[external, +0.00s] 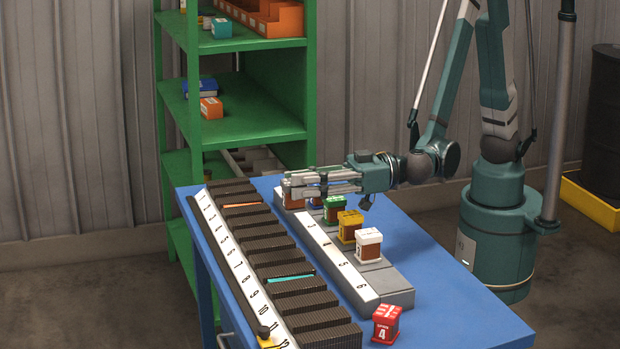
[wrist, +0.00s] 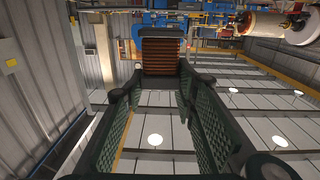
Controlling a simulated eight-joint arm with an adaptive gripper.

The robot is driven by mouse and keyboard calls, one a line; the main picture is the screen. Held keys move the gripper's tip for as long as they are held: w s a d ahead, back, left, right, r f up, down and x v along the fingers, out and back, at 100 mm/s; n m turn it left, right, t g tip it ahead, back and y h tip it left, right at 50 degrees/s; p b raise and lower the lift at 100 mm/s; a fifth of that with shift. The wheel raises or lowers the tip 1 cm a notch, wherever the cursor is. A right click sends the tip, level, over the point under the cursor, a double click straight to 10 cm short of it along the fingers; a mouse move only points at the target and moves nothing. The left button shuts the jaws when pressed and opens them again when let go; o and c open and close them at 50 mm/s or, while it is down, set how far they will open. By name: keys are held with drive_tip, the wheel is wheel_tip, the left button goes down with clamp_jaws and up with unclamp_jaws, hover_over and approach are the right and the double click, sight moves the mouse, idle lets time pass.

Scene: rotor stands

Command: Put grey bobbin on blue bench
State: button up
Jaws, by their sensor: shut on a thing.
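My gripper (external: 297,183) lies level over the back end of a grey stepped rack and is shut on a bobbin. This bobbin (external: 291,198) has a brown winding and pale grey ends, as far as the fingers let it show; I take it as the grey bobbin. In the wrist view its ribbed brown winding (wrist: 160,57) sits between the fingertips, with a dark end in shade. I cannot tell whether it still touches the rack. The blue bench (external: 455,308) has bare top at the front right.
The grey rack (external: 400,290) holds blue, green (external: 334,208), yellow (external: 350,228) and white (external: 368,245) bobbins in a row. A red bobbin (external: 386,325) stands on the bench. A black slotted rack (external: 310,303) runs along the left. Green shelves (external: 240,90) stand behind.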

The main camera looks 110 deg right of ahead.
drive_tip(key=s+a+f+h+p, duration=0.1)
drive_tip(key=s+a+f, duration=0.1)
drive_tip(key=s+a, duration=0.55)
drive_tip(key=s+a+f, duration=0.3)
drive_tip(key=s+a, duration=0.3)
drive_tip(key=a, duration=0.2)
drive_tip(key=s+d+f+m+h+b, duration=0.1)
drive_tip(key=s+f+m+h+b, duration=0.1)
drive_tip(key=s, duration=0.5)
drive_tip(key=s+f+m+g+h+b, duration=0.1)
drive_tip(key=s+f+m+h+b, duration=0.1)
drive_tip(key=s, duration=0.6)
drive_tip(key=shift+d+f+h+b, duration=0.4)
drive_tip(key=shift+f+h+b, duration=0.2)
drive_tip(key=shift+f+b, duration=0.45)
drive_tip(key=shift+f, duration=0.1)
drive_tip(key=shift+f+b, duration=0.75)
drive_tip(key=shift+f, duration=1.7)
drive_tip(key=shift+f, duration=0.1)
